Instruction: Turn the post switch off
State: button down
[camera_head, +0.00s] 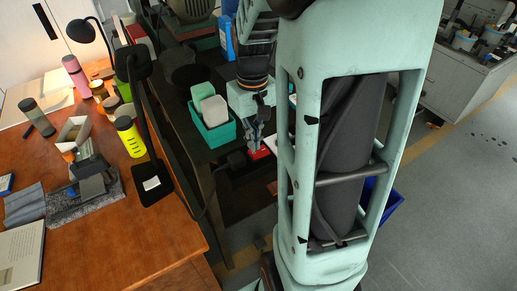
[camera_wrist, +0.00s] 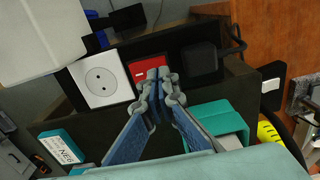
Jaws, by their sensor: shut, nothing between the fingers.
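A red switch plate (camera_wrist: 148,69) sits on a dark post between a white round socket plate and a black block. I take it to be the post switch; its rocker is hidden behind my fingertips, so I cannot tell its position. My gripper (camera_wrist: 158,76) is shut and empty, its fingertips over the red plate; I cannot tell whether they touch it. In the head view the red plate (camera_head: 260,153) shows just below my gripper (camera_head: 251,147).
The white socket plate (camera_wrist: 101,80) is left of the switch and the black block (camera_wrist: 200,60) right of it. A teal bin (camera_head: 213,136) with lidded tubs stands close to my gripper. A wooden desk (camera_head: 165,228) with a lamp and bottles is at left.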

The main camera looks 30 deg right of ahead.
aim_at(255, 153)
jog(key=shift+f+b, duration=0.8)
jog(key=shift+f, duration=0.3)
dwell(0.3)
jog(key=shift+r, duration=0.1)
jog(key=shift+r+p, duration=2.85)
jog(key=shift+r, duration=0.6)
jog(key=shift+d, duration=0.1)
